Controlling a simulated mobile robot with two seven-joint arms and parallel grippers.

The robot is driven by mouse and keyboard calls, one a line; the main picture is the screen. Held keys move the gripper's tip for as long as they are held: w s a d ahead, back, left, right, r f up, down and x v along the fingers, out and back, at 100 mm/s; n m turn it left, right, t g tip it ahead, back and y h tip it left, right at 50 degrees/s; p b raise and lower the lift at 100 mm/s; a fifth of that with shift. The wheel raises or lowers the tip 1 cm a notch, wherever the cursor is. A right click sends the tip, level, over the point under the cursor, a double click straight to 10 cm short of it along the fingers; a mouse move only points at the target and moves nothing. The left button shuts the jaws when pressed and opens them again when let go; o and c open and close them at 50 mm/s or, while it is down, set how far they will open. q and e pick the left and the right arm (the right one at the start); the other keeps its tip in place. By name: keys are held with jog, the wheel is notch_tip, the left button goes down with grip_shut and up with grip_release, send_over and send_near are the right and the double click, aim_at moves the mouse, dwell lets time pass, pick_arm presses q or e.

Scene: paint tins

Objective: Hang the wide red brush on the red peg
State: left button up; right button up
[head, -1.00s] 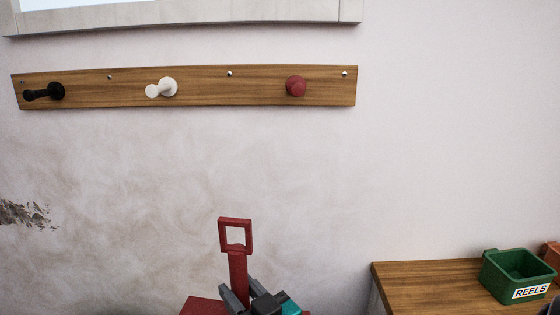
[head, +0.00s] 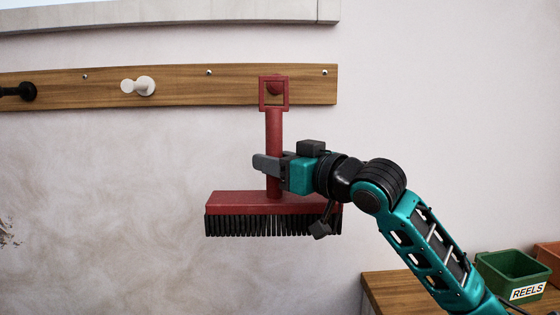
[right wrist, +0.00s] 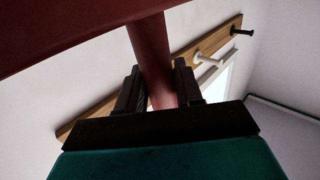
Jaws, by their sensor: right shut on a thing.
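The wide red brush (head: 245,203) is upright, with its dark bristles down and its square handle loop at the top. My right gripper (head: 266,165) is shut on the brush's handle, which also shows between the fingers in the right wrist view (right wrist: 152,62). The red peg (head: 275,88) on the wooden rail shows through the opening of the loop in the head view. I cannot tell whether the loop is around the peg or still in front of it. My left gripper is not in view.
The wooden rail (head: 180,90) also bears a white peg (head: 138,86) and a black peg (head: 20,91) to the left. A green box labelled REELS (head: 510,272) stands on a wooden worktop (head: 390,288) at the lower right.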

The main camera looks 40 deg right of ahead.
aim_at(280, 146)
jog(key=shift+s+r, duration=0.3)
jog(key=shift+r, duration=0.3)
jog(key=shift+s+r, duration=0.3)
jog(key=shift+r, duration=0.3)
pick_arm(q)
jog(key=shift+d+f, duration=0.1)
pick_arm(e)
jog(key=shift+s+r, duration=0.1)
jog(key=shift+r, duration=0.15)
jog(key=shift+w+d, duration=0.45)
jog(key=shift+w, duration=0.1)
jog(key=shift+w+d+f+p, duration=0.15)
jog(key=shift+w+d+p, duration=0.65)
jog(key=shift+w+d, duration=0.4)
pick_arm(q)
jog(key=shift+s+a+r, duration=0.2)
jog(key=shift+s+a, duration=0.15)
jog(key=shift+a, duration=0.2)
pick_arm(e)
jog(key=shift+w+d+f, duration=0.1)
jog(key=shift+w+d, duration=0.25)
jog(key=shift+w, duration=0.25)
